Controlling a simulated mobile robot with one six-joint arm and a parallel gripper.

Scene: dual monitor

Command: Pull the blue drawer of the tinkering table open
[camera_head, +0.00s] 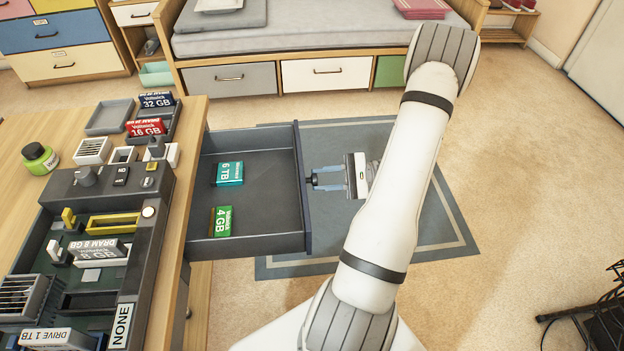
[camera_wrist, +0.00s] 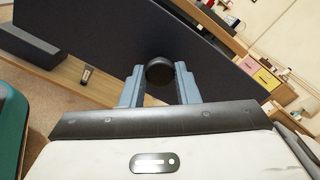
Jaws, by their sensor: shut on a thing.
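The blue drawer (camera_head: 306,190) of the tinkering table (camera_head: 195,140) is pulled well out to the right. Its grey inside shows a teal 6 TB block (camera_head: 229,174) and a green 4 GB block (camera_head: 222,222). My gripper (camera_head: 316,179) is at the outer face of the drawer front. In the wrist view, its blue-grey fingers are on either side of the round dark knob (camera_wrist: 160,71), shut on it. The dark drawer front (camera_wrist: 95,35) fills much of the wrist view behind the knob.
The tabletop holds a dark computer board (camera_head: 75,240), a grey tray (camera_head: 110,117), a red 16 GB block (camera_head: 145,127) and a green jar (camera_head: 39,158). A bed with drawers (camera_head: 325,73) stands behind. Open floor (camera_head: 530,170) lies to the right.

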